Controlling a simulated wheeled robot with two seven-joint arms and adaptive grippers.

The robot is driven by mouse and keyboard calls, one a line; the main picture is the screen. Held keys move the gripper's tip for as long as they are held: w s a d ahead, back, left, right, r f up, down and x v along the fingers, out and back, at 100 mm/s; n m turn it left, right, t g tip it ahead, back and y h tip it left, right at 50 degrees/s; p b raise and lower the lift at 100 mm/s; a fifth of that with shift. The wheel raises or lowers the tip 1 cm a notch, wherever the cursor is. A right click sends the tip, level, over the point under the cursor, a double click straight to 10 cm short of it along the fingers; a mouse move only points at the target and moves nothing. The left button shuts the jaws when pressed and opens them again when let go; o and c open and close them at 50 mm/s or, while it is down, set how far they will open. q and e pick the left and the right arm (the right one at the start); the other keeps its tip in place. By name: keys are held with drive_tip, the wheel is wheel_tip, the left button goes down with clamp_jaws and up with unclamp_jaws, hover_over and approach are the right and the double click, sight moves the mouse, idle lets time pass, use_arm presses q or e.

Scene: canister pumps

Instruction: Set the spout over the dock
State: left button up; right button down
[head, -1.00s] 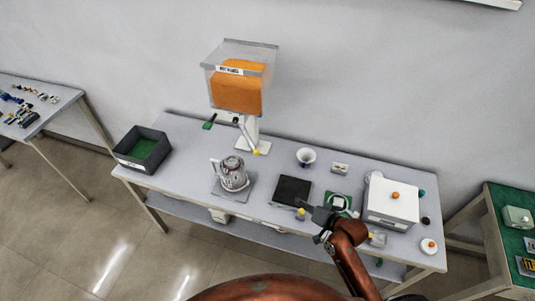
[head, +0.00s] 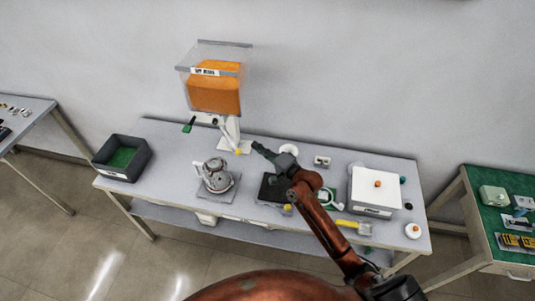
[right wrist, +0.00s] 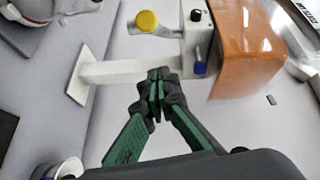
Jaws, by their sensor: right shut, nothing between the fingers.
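The dispenser's clear hopper with orange contents (head: 213,90) stands on a white stand at the back of the table. A short white spout with a yellow tip (head: 238,152) shows low on it; the yellow end also shows in the right wrist view (right wrist: 146,20). My right gripper (head: 256,146) is shut and empty, just right of the stand. In the right wrist view its closed fingertips (right wrist: 158,77) are close to the white column (right wrist: 125,73); contact cannot be told. A metal jug (head: 215,175) stands on a grey plate (head: 232,191). Which part is the dock is unclear. My left gripper is out of view.
A dark bin with a green floor (head: 122,158) stands at the left end. A black pad (head: 268,188) lies under my right arm, partly hidden. A white cup (head: 288,149), a small white block (head: 322,161) and a white box (head: 376,190) stand to the right.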

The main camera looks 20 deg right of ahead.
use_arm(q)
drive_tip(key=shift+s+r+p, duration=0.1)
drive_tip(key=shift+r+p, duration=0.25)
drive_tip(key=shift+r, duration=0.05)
use_arm(e)
drive_tip(key=a, duration=0.2)
drive_tip(key=a+f, duration=0.1)
drive_tip(key=a, duration=0.1)
drive_tip(key=shift+s, duration=0.35)
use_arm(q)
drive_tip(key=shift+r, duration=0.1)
use_arm(e)
drive_tip(key=shift+r, duration=0.15)
